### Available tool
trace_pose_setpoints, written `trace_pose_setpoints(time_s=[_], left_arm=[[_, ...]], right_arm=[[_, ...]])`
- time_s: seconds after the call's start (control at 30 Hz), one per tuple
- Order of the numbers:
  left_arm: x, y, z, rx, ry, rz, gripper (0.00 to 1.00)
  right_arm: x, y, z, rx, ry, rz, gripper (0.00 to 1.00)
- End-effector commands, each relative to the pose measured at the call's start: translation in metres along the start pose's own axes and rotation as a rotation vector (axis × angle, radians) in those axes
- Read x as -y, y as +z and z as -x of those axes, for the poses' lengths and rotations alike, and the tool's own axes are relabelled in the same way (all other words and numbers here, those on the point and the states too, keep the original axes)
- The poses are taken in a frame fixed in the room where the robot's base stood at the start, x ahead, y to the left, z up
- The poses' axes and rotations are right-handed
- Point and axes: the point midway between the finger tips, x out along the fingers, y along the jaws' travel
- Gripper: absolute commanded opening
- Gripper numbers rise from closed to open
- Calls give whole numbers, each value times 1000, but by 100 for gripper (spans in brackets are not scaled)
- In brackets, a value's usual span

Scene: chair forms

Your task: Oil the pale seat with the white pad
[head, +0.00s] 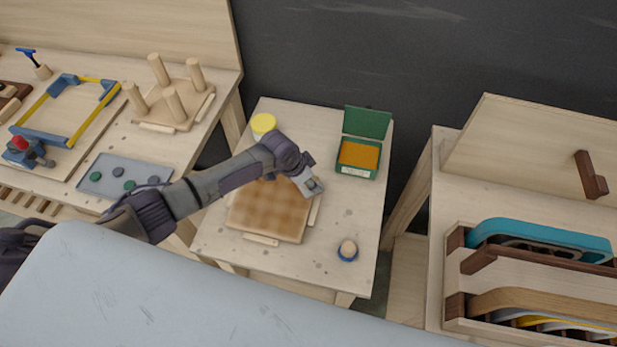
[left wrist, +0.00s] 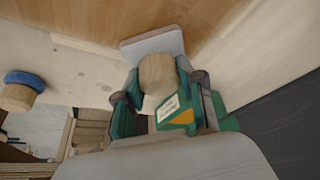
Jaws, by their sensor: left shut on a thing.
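The seat (head: 268,212) lies on the small middle table in the head view, pale tan with darker brown patches in rows. Its brown surface also shows at the top of the left wrist view (left wrist: 120,20). My left gripper (head: 312,186) is over the seat's right edge. It is shut on the round wooden knob of the white pad (left wrist: 155,44). The pad shows at the seat's edge in the left wrist view; I cannot tell whether it touches the seat. In the head view the gripper mostly hides it. My right gripper is not in view.
An open green box (head: 358,158) with orange contents stands at the back right of the table (head: 347,250). A yellow-lidded jar (head: 263,124) stands at the back left. A wooden knob on a blue base (head: 347,250) is at the front right. Fixtures fill the side benches.

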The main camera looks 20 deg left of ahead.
Motion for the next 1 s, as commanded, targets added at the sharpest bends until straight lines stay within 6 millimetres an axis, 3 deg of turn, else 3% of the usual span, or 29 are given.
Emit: trace_pose_setpoints(time_s=[0.17, 0.33, 0.7, 1.0], left_arm=[[0, -10, 24, -1, -3, 1, 11], [0, -16, 36, 1, -3, 6, 11], [0, -31, 67, 0, -5, 12, 11], [1, -34, 74, 0, -6, 15, 11]], right_arm=[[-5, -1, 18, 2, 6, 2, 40], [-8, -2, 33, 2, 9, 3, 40], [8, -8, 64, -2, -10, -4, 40], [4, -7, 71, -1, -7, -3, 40]])
